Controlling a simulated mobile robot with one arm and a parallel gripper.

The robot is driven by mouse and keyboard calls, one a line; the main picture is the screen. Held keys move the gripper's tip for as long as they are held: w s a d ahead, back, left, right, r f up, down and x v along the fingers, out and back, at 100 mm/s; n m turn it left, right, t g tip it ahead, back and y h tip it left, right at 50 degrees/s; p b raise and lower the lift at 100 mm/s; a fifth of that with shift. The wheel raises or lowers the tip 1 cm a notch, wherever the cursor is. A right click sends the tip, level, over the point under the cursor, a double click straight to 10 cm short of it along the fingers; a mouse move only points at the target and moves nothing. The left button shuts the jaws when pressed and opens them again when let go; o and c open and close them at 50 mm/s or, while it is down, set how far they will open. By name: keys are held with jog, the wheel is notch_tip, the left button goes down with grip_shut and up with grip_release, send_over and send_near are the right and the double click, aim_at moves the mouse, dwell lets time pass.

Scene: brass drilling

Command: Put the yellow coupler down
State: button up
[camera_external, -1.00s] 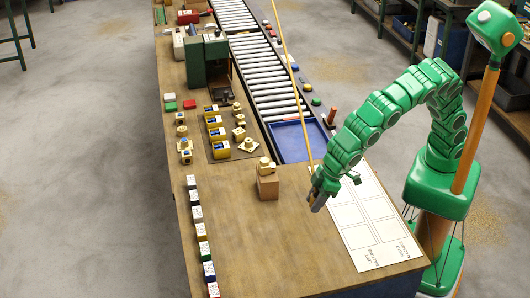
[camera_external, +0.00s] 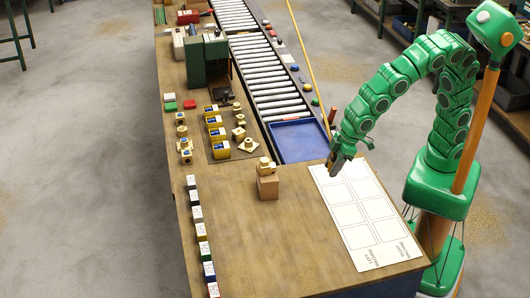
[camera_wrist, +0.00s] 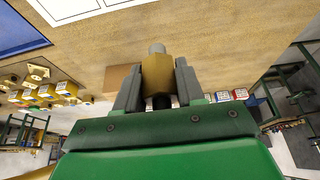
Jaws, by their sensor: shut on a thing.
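My gripper (camera_external: 335,166) is over the far end of the white sheet with outlined boxes (camera_external: 382,254), at the right side of the bench. In the wrist view my gripper (camera_wrist: 157,88) is shut on a yellow-brass coupler (camera_wrist: 157,72), with a grey stub at its far end and a dark part at its near end. The coupler sits between both fingers. In the external view it is too small and covered to make out. I cannot tell how high it is above the bench.
A brown block (camera_external: 268,188) with a brass part (camera_external: 266,166) on it stands left of my gripper. A blue tray (camera_external: 300,141) lies behind, at the roller conveyor's end. Several brass and yellow parts (camera_external: 216,134) stand farther left. The front bench top (camera_external: 270,245) is clear.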

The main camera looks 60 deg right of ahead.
jog(key=w+a+f, duration=0.2)
jog(key=a+f, duration=0.1)
jog(key=w+a+f, duration=0.2)
jog(key=w+a, duration=0.1)
jog(key=w+a+f, duration=0.2)
jog(key=a+f, duration=0.1)
jog(key=shift+w+a+f, duration=0.3)
jog(key=shift+a+f, duration=0.05)
jog(key=shift+a, duration=0.05)
jog(key=shift+w+a+f, duration=0.4)
jog(key=shift+a+f, duration=0.15)
jog(key=shift+f, duration=1.65)
jog(key=o, duration=1.1)
jog(key=shift+f, duration=0.1)
